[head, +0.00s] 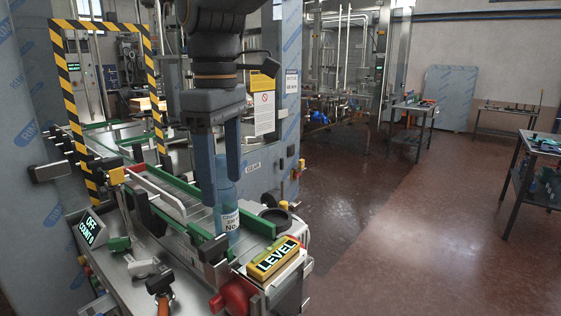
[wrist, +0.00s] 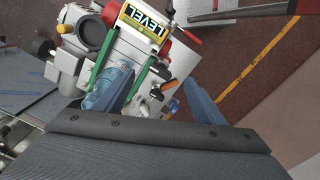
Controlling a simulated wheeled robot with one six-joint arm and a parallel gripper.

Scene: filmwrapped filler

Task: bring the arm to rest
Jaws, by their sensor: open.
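My gripper (head: 220,188) hangs on the arm in the head view, fingers pointing down and spread apart. A blue bottle (head: 228,214) with a white label stands upright between green guide rails on the conveyor, just below and behind the fingers. In the wrist view my gripper (wrist: 165,82) has its two fingers apart with nothing held between them. The bottle (wrist: 104,88) shows there beside the left finger, partly hidden by it; I cannot tell whether they touch.
A yellow LEVEL box (head: 273,258) and a red knob (head: 234,297) sit at the machine's front end. A sign reading OFF (head: 92,228) stands at left. A striped frame (head: 153,85) rises over the conveyor. Open floor (head: 400,230) lies to the right, with side tables (head: 540,150) beyond.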

